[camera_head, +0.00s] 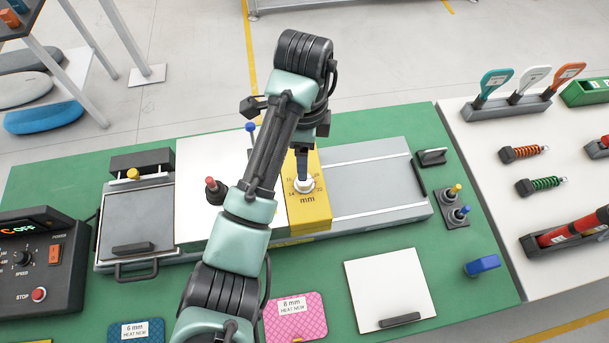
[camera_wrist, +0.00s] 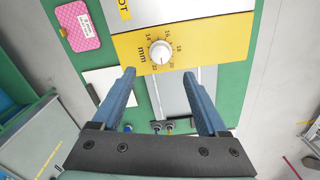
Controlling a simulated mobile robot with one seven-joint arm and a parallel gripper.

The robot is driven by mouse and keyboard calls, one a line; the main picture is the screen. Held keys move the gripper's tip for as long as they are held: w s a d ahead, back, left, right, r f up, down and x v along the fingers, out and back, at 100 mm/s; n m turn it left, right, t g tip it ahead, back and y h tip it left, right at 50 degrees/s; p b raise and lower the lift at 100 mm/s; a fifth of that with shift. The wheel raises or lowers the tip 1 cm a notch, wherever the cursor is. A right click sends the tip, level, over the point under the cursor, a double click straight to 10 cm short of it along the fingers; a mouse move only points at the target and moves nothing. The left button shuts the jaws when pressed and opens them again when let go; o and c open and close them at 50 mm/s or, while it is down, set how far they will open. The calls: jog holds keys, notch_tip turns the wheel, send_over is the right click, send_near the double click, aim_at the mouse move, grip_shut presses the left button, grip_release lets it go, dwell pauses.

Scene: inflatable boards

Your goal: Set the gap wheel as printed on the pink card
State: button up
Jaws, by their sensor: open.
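The gap wheel is a white round knob (camera_head: 303,185) on a yellow block (camera_head: 316,212) marked "mm", with numbers around it. It also shows in the wrist view as a knob (camera_wrist: 160,51); I cannot tell which number it is set to. The pink card (camera_head: 310,326) lies on the green table at the front, and its white label reads "8 mm" with smaller print below. The card also shows in the wrist view (camera_wrist: 78,38). My gripper (camera_wrist: 158,73) is open and empty. It points down over the wheel, with the fingertips spread apart and nothing between them.
A blue card (camera_head: 136,333) labelled "6 mm" lies left of the pink one. A white board (camera_head: 390,285) lies front right, near a blue block (camera_head: 482,265). A control box (camera_head: 40,265) stands far left. A red-knobbed lever (camera_head: 212,186) stands left of my arm.

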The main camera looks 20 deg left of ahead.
notch_tip(320, 180, down, 7)
jog(key=b, duration=0.4)
jog(key=shift+b, duration=0.4)
jog(key=shift+f+p, duration=0.5)
jog(key=shift+f, duration=0.6)
jog(key=shift+c, duration=0.2)
grip_shut()
